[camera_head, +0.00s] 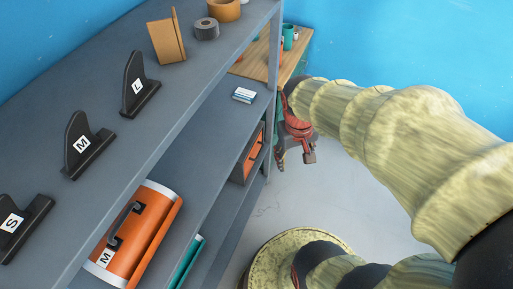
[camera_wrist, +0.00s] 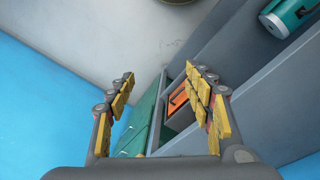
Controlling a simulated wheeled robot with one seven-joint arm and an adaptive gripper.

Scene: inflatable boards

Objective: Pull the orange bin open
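The orange bin (camera_head: 254,151) shows as an orange front in a dark grey housing on the lower shelf level, near the far end of the rack. In the wrist view the orange bin (camera_wrist: 178,99) is a small patch with a dark handle-like mark, partly hidden by the right finger. My gripper (camera_head: 295,160) hangs just right of the rack's far end, apart from the bin. In the wrist view my gripper (camera_wrist: 160,84) has its yellow-padded fingers spread wide with nothing between them.
An orange roll marked M (camera_head: 135,236) lies on the lower shelf. Black fins (camera_head: 85,146) stand on the top shelf. A wooden table (camera_head: 268,52) is behind the rack. Grey floor (camera_head: 350,215) is open to the right. A teal roll (camera_wrist: 288,14) shows in the wrist view.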

